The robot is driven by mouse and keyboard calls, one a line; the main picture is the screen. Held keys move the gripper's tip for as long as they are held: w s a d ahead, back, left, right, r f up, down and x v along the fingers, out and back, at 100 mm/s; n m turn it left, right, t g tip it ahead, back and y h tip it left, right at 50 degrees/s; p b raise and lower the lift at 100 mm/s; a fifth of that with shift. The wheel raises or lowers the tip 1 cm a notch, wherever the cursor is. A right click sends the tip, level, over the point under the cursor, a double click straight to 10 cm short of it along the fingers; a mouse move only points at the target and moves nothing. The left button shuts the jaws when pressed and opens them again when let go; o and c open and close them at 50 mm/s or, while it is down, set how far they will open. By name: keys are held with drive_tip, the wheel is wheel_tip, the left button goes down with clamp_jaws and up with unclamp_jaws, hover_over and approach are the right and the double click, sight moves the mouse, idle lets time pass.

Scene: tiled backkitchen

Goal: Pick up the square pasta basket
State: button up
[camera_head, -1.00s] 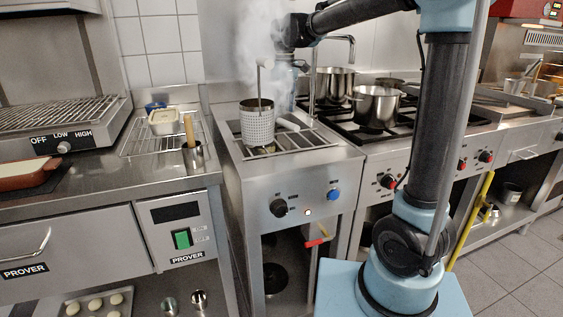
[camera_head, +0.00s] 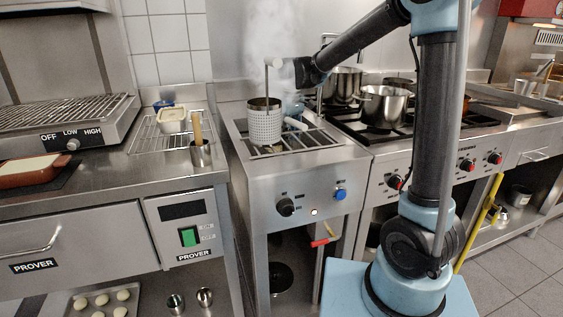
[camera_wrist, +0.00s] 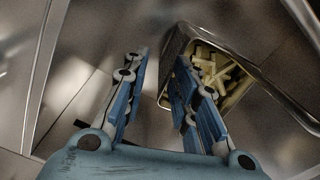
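In the wrist view a square metal basket (camera_wrist: 167,58) with short pale pasta pieces in it stands right of my fingers. My gripper (camera_wrist: 160,62) is open, its two blue fingers apart with nothing visible between them. The right finger overlaps the basket's left rim in the picture; I cannot tell if they touch. In the head view my gripper (camera_head: 292,106) points down over the steaming cooker, behind a perforated round-looking basket (camera_head: 265,125) with a tall upright handle. The square basket cannot be made out clearly there.
The steel cooker (camera_head: 305,184) has a white handle-like piece (camera_head: 297,123) on top, right of the perforated basket. Steel pots (camera_head: 383,107) stand on the stove at right. At left are a wire rack (camera_head: 150,140) and a metal cup (camera_head: 200,154).

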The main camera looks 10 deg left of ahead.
sight(280, 147)
drive_tip(key=f, duration=0.5)
drive_tip(key=shift+s+a, duration=0.1)
drive_tip(key=shift+a, duration=0.2)
clamp_jaws()
